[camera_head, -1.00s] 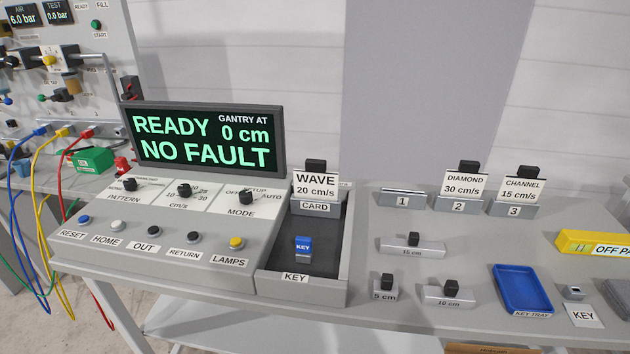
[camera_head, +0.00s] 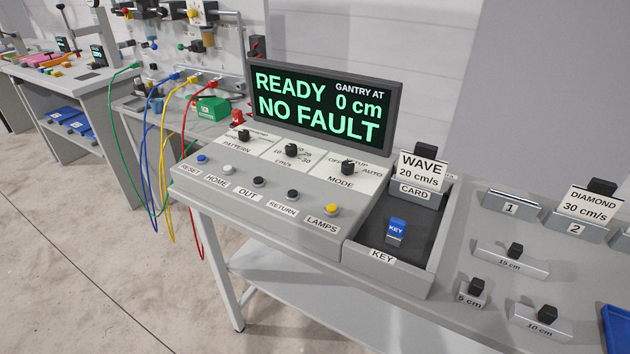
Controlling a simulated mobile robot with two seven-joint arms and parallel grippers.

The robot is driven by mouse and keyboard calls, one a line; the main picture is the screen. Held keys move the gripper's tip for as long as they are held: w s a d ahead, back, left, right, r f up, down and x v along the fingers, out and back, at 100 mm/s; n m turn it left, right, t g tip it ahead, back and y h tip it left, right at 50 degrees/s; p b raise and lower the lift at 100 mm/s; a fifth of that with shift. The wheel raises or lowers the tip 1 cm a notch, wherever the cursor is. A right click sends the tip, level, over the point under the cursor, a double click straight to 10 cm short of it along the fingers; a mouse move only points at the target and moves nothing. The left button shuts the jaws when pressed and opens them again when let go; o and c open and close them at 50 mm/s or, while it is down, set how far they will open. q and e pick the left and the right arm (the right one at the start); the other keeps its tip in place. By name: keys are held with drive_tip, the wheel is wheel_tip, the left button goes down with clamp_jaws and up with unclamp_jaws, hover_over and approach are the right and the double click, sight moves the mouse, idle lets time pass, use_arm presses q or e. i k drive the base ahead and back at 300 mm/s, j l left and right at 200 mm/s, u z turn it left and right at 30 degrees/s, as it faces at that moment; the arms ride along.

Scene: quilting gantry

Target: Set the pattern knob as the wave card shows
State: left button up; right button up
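The pattern knob (camera_head: 244,136) is a black knob on a white label plate at the left of the grey control panel (camera_head: 222,197). Its printed positions are partly covered by the knob and too small to read. The wave card (camera_head: 421,172) stands upright in the card holder (camera_head: 412,191) right of the screen and reads "WAVE 20 cm/s". The screen (camera_head: 322,106) reads "READY, NO FAULT, GANTRY AT 0 cm". Neither of my grippers shows in the head view.
Two more black knobs, speed (camera_head: 291,150) and mode (camera_head: 347,168), sit right of the pattern knob. A button row lies in front. A blue key (camera_head: 397,230) is in the tray by the card. Coloured hoses hang at the left. The space above the panel is clear.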

sight(243, 135)
drive_tip(key=i+j+u, duration=0.15)
drive_tip(key=j, duration=0.25)
drive_tip(key=j+u, duration=0.1)
drive_tip(key=j, duration=0.25)
drive_tip(key=i+j+u, duration=0.15)
drive_tip(key=j, duration=0.25)
drive_tip(key=i+j+u, duration=0.1)
drive_tip(key=j, duration=0.25)
drive_tip(key=i+j+u, duration=0.15)
drive_tip(key=j, duration=0.2)
